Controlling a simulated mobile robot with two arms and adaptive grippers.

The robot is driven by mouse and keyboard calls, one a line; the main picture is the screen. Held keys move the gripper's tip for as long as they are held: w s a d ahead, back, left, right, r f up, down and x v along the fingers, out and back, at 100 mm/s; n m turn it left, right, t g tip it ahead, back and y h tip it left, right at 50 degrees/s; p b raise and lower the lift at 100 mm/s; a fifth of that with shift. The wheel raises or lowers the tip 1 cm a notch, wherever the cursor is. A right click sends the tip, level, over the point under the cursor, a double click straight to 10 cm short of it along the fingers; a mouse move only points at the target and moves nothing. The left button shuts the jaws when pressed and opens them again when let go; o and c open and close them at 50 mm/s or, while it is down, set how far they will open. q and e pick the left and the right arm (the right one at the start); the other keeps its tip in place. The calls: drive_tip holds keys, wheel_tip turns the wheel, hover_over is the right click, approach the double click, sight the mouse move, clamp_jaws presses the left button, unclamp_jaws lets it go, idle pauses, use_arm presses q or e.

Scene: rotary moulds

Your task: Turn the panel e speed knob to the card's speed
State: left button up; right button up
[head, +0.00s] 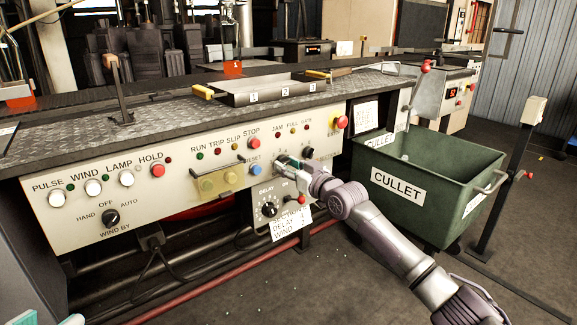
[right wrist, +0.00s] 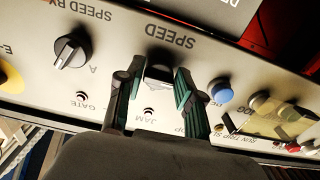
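The speed knob (right wrist: 158,73) sits under the upside-down SPEED label in the right wrist view, with a pale front face. My right gripper (right wrist: 155,82) has its two green-padded fingers apart on either side of it, with gaps seeming to show. Two teal fingertips of my left gripper (head: 47,319) show apart at the bottom left edge.
A dark SPEED BY selector (right wrist: 71,52) and a blue reset button (right wrist: 220,90) flank the knob. The delay box (head: 268,207) hangs below the panel. A green cullet bin (head: 440,165) stands to the right. A red emergency button (head: 341,122) is at the panel's right end.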

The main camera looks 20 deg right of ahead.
drive_tip(key=o, duration=0.3)
drive_tip(key=shift+o, duration=0.2)
drive_tip(key=v, duration=1.2)
